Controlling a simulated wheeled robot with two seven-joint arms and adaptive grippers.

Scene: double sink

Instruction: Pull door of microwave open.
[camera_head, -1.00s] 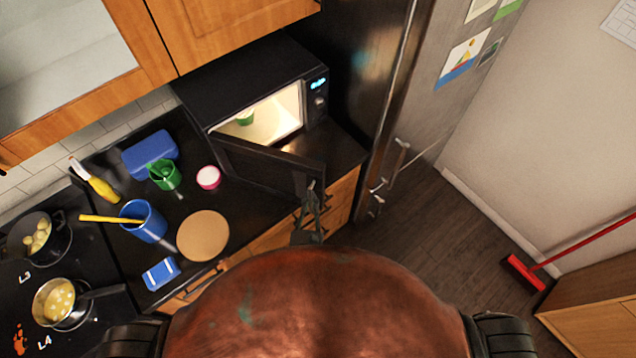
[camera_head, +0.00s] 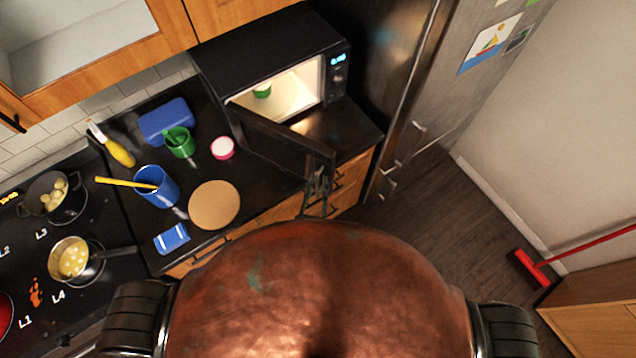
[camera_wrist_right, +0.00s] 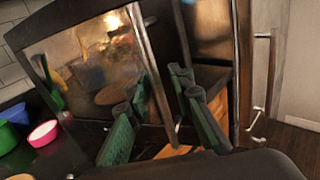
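The black microwave (camera_head: 262,50) stands on the dark counter at upper centre in the head view. Its door (camera_head: 270,140) is partly open, swung out from the left side, and the lit inside shows. My right gripper (camera_head: 319,184) is at the door's free edge. In the right wrist view, the door's glass panel (camera_wrist_right: 90,65) and a silver bar (camera_wrist_right: 150,65) fill the left and middle. The green-padded fingers of my right gripper (camera_wrist_right: 165,105) are apart, on either side of the bar, with gaps visible. My left gripper is not in view.
A green cup (camera_head: 262,90) is inside the microwave. A pink-rimmed bowl (camera_head: 222,148), round board (camera_head: 214,204) and blue mug (camera_head: 157,186) are on the counter left of the door. The fridge (camera_head: 410,90) stands to the right.

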